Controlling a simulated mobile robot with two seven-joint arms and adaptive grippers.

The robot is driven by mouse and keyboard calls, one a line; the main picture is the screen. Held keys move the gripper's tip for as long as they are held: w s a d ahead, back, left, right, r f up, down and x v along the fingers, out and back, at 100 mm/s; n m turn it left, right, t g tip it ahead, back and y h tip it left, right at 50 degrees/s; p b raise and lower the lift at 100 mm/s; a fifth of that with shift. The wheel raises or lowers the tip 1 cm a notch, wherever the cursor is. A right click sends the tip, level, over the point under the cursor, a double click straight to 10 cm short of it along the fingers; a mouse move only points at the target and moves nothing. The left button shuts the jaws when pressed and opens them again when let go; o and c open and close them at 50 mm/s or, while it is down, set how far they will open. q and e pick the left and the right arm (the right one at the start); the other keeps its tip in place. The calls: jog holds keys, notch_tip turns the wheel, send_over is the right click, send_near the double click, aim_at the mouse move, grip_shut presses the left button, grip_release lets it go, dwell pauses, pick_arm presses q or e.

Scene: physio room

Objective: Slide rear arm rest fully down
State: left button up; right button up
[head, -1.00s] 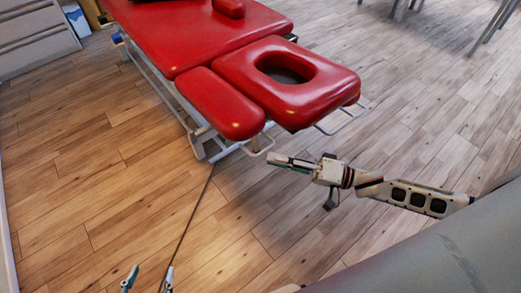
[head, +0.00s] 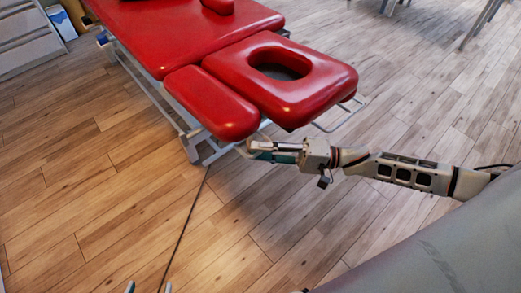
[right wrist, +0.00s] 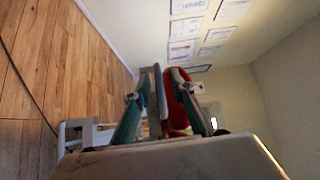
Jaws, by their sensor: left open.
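A red padded arm rest (head: 212,103) sits beside the red head section (head: 312,88) of the treatment table. Only this arm rest shows clearly; another one cannot be made out. A pale metal loop (head: 243,149) is below its near end. My right gripper (head: 252,150) is at this loop, just below the pad. In the right wrist view its teal-padded fingers (right wrist: 158,75) are apart, with a grey bar (right wrist: 154,105) and red padding (right wrist: 178,88) showing between them. Contact cannot be told. My left gripper (head: 149,287) is open and empty at the bottom edge, only its tips visible.
The table's long red pad (head: 170,35) stands on a pale metal frame (head: 150,90). A second metal loop (head: 340,118) sticks out at the head end. A dark cable (head: 183,230) runs along the wooden floor. A white cabinet (head: 25,35) is at the far left. The floor around is open.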

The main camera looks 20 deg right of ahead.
jog(key=shift+a, duration=0.15)
grip_shut()
pick_arm(q)
jog(key=w+d+r+n+t+h+b, duration=0.1)
jog(key=w+d+r+b, duration=0.1)
jog(key=d+b, duration=0.3)
jog(key=shift+d+r+h+b, duration=0.15)
jog(key=shift+r+h+b, duration=0.15)
jog(key=shift+b, duration=0.5)
pick_arm(e)
notch_tip(320, 180, down, 17)
jog(key=s, duration=0.1)
jog(key=shift+s+d+r, duration=0.15)
jog(key=shift+s+d, duration=0.15)
jog(key=shift+s, duration=0.1)
grip_release()
jog(key=shift+w+r, duration=0.1)
